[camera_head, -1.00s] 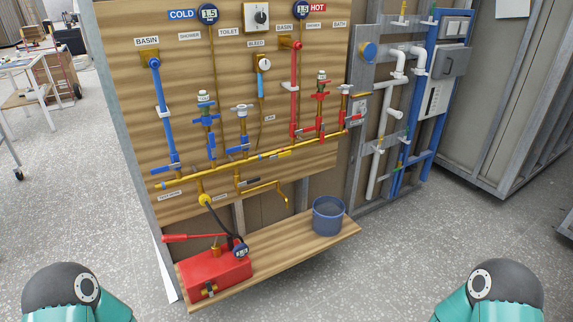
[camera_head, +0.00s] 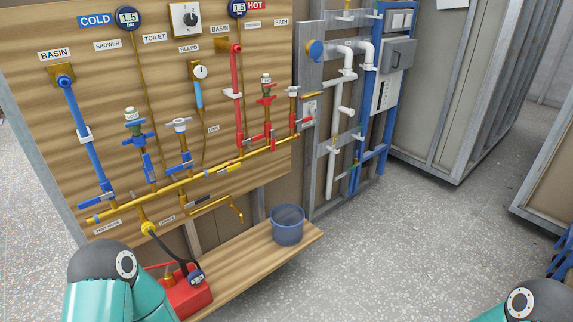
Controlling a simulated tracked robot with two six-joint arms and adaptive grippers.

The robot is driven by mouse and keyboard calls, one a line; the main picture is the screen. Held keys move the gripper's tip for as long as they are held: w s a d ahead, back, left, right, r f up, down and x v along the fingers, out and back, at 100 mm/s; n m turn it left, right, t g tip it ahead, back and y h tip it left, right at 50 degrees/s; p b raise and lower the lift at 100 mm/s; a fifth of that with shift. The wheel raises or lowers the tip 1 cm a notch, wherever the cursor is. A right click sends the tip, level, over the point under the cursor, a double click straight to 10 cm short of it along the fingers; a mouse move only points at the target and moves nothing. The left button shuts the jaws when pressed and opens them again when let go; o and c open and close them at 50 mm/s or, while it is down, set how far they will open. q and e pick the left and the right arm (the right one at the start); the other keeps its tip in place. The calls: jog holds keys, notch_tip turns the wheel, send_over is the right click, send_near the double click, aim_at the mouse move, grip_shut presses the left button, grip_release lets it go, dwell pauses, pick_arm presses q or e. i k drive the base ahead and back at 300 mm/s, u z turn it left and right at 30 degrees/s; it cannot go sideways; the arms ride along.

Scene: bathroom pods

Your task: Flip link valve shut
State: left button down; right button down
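A wooden board (camera_head: 60,130) carries blue and red pipe branches above a horizontal brass pipe (camera_head: 262,151). A small label (camera_head: 213,129), which seems to read LINK, sits above the middle of this pipe. Neither of my grippers is in view; only my teal and dark arm parts show at the bottom left and bottom right.
A wooden shelf (camera_head: 262,262) juts out below the board with a blue-grey bucket (camera_head: 288,226) and a red pump box (camera_head: 188,298), partly hidden by my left arm. Grey-framed panels stand at the right. The speckled floor (camera_head: 400,235) in front is clear.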

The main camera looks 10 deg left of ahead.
aim_at(230, 168)
jog(key=z, duration=0.35)
jog(key=i, duration=1.25)
jog(key=u, duration=0.3)
